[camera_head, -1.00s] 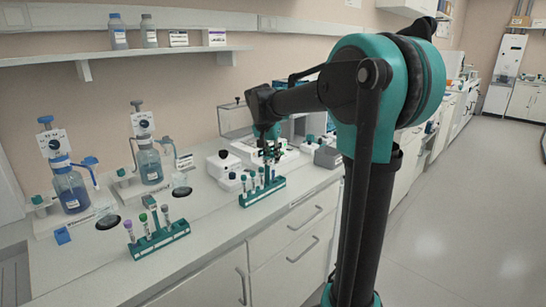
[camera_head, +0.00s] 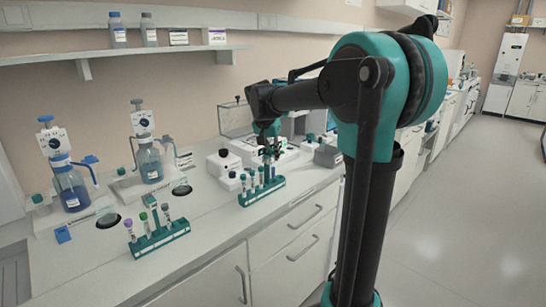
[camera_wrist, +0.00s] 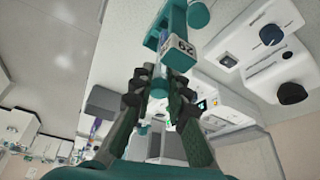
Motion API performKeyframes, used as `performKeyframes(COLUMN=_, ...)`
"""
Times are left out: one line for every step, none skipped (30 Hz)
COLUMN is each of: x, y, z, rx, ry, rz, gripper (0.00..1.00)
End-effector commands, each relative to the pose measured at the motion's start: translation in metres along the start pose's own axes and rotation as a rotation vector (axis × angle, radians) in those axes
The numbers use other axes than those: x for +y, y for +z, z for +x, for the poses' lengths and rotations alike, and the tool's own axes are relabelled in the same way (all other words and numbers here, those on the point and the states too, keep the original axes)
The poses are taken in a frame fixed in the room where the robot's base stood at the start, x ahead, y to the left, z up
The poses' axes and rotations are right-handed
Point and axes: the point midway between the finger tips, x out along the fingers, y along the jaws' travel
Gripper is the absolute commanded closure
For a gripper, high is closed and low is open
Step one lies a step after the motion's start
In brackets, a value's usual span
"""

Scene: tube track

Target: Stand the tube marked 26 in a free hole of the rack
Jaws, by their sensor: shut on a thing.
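My gripper (camera_head: 269,151) is low over the right end of the far teal rack (camera_head: 263,192) on the bench. In the wrist view my gripper (camera_wrist: 158,92) is shut on a teal-capped tube (camera_wrist: 157,92) between its fingers. A white label (camera_wrist: 185,47) with turned digits, hard to read with certainty, shows just beyond the fingertips. The far rack holds several capped tubes in a row. In the head view the gripper hides much of the held tube, and I cannot tell whether its lower end is in a hole.
A second teal rack (camera_head: 161,243) with purple-, green- and grey-capped tubes stands nearer at the left. Dispenser bottles (camera_head: 70,187) stand behind it. White bench devices (camera_head: 222,163) are close behind the far rack. Bare bench lies between the racks.

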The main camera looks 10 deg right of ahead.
Motion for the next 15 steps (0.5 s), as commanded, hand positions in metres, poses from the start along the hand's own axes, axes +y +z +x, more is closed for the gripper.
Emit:
performKeyframes(x=0.0001, y=-0.0005, z=-0.0012, rx=0.0, ry=0.0, rz=0.0, gripper=1.0)
performKeyframes(x=0.0001, y=-0.0006, z=-0.0015, rx=0.0, ry=0.0, rz=0.0, gripper=1.0)
performKeyframes(x=0.0001, y=-0.0006, z=-0.0016, rx=0.0, ry=0.0, rz=0.0, gripper=1.0)
performKeyframes(x=0.0001, y=-0.0006, z=-0.0016, rx=0.0, ry=0.0, rz=0.0, gripper=1.0)
performKeyframes(x=0.0001, y=-0.0006, z=-0.0015, rx=0.0, ry=0.0, rz=0.0, gripper=1.0)
performKeyframes(x=0.0001, y=-0.0006, z=-0.0015, rx=0.0, ry=0.0, rz=0.0, gripper=1.0)
performKeyframes(x=0.0001, y=-0.0006, z=-0.0015, rx=0.0, ry=0.0, rz=0.0, gripper=1.0)
performKeyframes(x=0.0001, y=-0.0006, z=-0.0015, rx=0.0, ry=0.0, rz=0.0, gripper=1.0)
performKeyframes(x=0.0001, y=-0.0004, z=-0.0015, rx=0.0, ry=0.0, rz=0.0, gripper=1.0)
performKeyframes(x=0.0001, y=-0.0002, z=-0.0014, rx=0.0, ry=0.0, rz=0.0, gripper=1.0)
performKeyframes(x=0.0001, y=0.0001, z=-0.0014, rx=0.0, ry=0.0, rz=0.0, gripper=1.0)
performKeyframes(x=0.0, y=0.0007, z=-0.0013, rx=0.0, ry=0.0, rz=0.0, gripper=1.0)
performKeyframes(x=0.0, y=0.0013, z=-0.0012, rx=0.0, ry=0.0, rz=0.0, gripper=1.0)
performKeyframes(x=-0.0001, y=0.002, z=-0.001, rx=0.0, ry=0.0, rz=0.0, gripper=1.0)
performKeyframes(x=-0.0001, y=0.0029, z=-0.0009, rx=0.0, ry=0.0, rz=-0.001, gripper=1.0)
